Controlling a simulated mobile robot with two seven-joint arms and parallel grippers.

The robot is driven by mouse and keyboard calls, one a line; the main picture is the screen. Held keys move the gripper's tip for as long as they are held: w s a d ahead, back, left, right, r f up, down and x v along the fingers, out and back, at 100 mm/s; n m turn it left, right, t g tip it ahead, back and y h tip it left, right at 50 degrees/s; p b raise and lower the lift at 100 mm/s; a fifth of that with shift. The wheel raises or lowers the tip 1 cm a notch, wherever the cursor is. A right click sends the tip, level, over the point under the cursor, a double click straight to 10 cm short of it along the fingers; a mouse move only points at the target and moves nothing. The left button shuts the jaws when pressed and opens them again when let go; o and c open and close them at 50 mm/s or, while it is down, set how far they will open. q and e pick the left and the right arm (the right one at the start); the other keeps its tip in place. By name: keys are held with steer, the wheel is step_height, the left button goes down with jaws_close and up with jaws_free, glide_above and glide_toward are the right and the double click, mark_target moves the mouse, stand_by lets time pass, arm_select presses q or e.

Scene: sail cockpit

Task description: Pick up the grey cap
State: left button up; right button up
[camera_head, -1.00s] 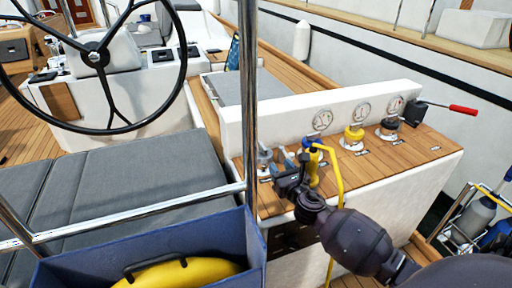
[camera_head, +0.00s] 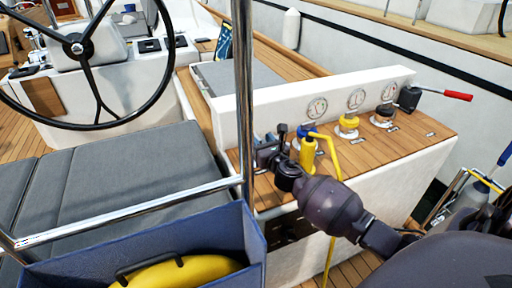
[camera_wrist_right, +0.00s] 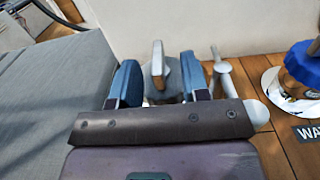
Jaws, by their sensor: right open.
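The grey cap (camera_wrist_right: 158,68) stands on the teak ledge in the right wrist view, with an upright wing handle. My right gripper (camera_wrist_right: 158,82) is open, with one blue fingertip on each side of the cap. Whether the fingers touch it cannot be told. In the head view my right gripper (camera_head: 272,148) is at the left end of the ledge and largely hides the grey cap. My left gripper is not in view.
A steel post (camera_head: 243,90) and grey cushion (camera_head: 115,185) are left of the gripper.

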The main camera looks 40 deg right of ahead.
mark_target(257, 136)
steer(key=x, duration=0.3)
steer(key=shift+w+a+f+b, duration=0.15)
steer(key=shift+w+f+b, duration=0.05)
steer(key=shift+f+b, duration=0.15)
steer(key=shift+w+r, duration=0.15)
steer(key=shift+w, duration=0.1)
jaws_close()
